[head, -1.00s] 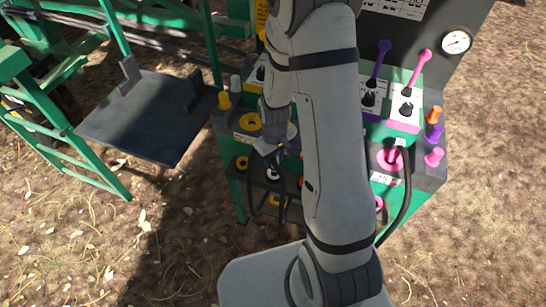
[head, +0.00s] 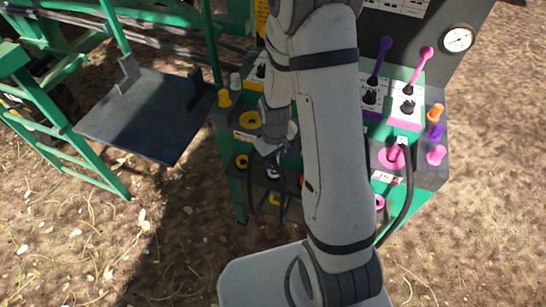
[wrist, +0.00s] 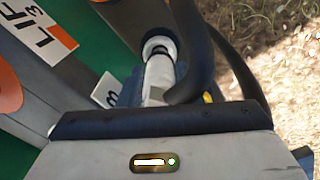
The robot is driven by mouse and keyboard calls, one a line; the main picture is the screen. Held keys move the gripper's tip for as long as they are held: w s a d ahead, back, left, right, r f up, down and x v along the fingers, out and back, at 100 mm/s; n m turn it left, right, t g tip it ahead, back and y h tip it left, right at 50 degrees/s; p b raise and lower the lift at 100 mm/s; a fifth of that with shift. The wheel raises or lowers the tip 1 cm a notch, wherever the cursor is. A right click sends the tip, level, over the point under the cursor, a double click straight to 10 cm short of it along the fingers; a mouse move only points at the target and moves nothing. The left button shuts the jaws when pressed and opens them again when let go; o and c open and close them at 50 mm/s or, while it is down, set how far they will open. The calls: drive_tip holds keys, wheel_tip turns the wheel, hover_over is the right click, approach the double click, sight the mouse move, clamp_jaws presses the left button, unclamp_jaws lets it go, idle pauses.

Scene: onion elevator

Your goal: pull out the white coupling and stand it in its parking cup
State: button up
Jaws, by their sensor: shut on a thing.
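My gripper (head: 268,148) is at the left part of the green coupling panel, partly hidden behind my own arm in the head view. In the wrist view the white coupling (wrist: 158,78) runs up from the dark edge of my gripper, and a thick black hose curves beside it. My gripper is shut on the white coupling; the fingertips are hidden. The coupling's far end meets a dark round part with a pale ring (wrist: 158,46). I cannot tell whether it is seated there or clear. I cannot make out which cup is its parking cup.
A pink coupling (head: 393,154) with a black hose is at the right. Purple (head: 380,60) and pink (head: 421,68) levers stand above. A dark platform (head: 150,115) lies left, with open ground below.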

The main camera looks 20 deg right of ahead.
drive_tip(key=shift+f+b, duration=1.05)
idle(0.5)
drive_tip(key=shift+s+f, duration=0.1)
drive_tip(key=shift+s, duration=0.05)
idle(0.5)
drive_tip(key=o, duration=1.2)
drive_tip(key=shift+s+f, duration=0.1)
